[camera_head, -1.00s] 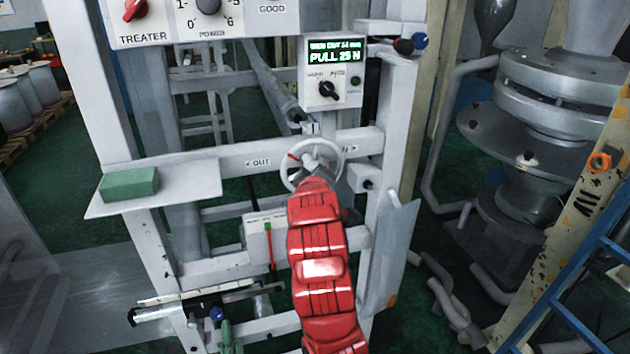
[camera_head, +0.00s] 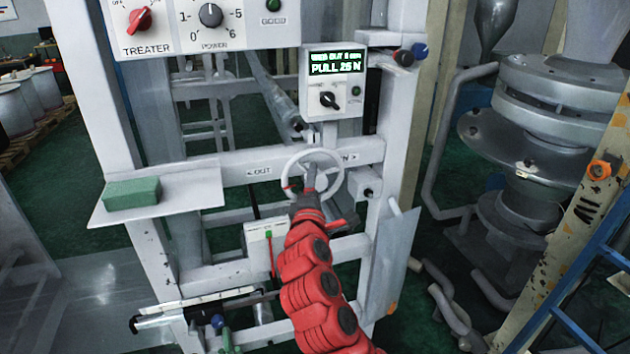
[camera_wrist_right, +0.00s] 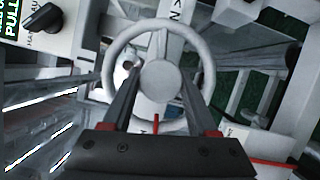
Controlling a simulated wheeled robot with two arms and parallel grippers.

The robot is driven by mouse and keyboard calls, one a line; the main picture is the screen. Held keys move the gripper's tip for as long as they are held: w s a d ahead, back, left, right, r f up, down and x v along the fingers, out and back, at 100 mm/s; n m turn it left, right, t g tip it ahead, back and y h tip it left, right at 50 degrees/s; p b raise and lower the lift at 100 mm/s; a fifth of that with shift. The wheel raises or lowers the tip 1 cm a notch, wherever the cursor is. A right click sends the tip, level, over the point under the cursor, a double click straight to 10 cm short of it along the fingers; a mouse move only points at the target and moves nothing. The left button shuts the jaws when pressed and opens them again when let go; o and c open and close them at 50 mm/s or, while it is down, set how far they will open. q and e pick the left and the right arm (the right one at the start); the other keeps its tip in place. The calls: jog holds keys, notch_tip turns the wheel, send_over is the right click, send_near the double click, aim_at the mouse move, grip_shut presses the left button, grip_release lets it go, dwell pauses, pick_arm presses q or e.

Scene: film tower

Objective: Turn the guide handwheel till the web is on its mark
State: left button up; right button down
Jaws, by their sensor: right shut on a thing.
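The guide handwheel (camera_head: 293,158) is a pale ring with spokes, on the frame's crossbar between the labels OUT and IN. My right gripper (camera_head: 308,187) reaches up to it from below and is shut on it. In the right wrist view, its two dark fingers (camera_wrist_right: 158,80) lie on either side of the wheel's round hub, inside the rim (camera_wrist_right: 109,62). They hide part of the wheel. The small display (camera_head: 337,62) above reads WEB OUT, a small mm figure too blurred to be sure of, and PULL 25 N. My left gripper is not in view.
A shelf (camera_head: 210,190) with a green block (camera_head: 131,193) juts out at left. The treater panel (camera_head: 240,38) is above. A knobbed box (camera_head: 364,187) sits close right of the wheel. A blue ladder (camera_head: 580,285) and large grey machinery (camera_head: 545,110) stand at right.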

jog(key=shift+n, duration=0.6)
jog(key=shift+t, duration=0.3)
jog(key=shift+c, duration=1)
grip_release()
